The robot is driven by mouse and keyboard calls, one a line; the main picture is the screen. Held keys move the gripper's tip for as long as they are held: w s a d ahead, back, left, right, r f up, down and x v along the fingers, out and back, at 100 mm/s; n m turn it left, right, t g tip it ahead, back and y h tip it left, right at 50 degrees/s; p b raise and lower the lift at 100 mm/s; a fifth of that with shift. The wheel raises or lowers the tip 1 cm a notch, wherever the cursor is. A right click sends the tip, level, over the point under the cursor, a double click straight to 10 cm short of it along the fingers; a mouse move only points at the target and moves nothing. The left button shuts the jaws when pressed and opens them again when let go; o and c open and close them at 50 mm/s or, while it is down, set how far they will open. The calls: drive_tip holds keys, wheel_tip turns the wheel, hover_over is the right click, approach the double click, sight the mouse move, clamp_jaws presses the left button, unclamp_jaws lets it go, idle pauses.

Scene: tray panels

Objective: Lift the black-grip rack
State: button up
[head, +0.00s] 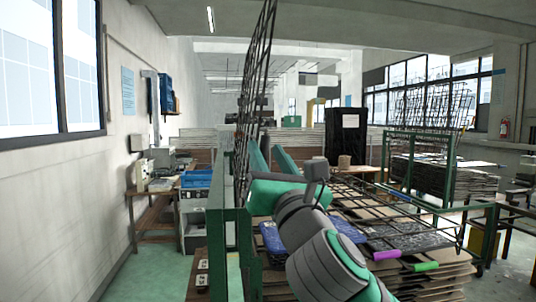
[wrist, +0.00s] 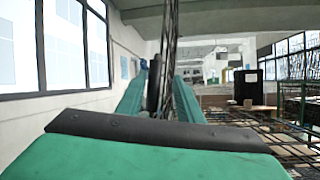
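A tall black wire rack (head: 257,75) stands nearly upright at the left of the panel stack in the head view. In the wrist view its black grip (wrist: 154,84) shows upright between the two green fingers, closer to the left one. My gripper (wrist: 162,76) is open, its fingers spread to either side of the grip and wire. In the head view my gripper (head: 268,152) points away from me, beside the upright rack. Whether a finger touches the grip is unclear.
Another rack lies over stacked brown panels at right, with a purple grip (head: 387,254) and a green grip (head: 425,266). A green frame post (head: 230,250) stands left of my arm. A black cabinet (head: 346,135) is behind. The aisle floor (head: 150,265) at left is clear.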

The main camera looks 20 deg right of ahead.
drive_tip(key=v, duration=1)
drive_tip(key=shift+s, duration=0.4)
drive_tip(key=shift+f, duration=0.15)
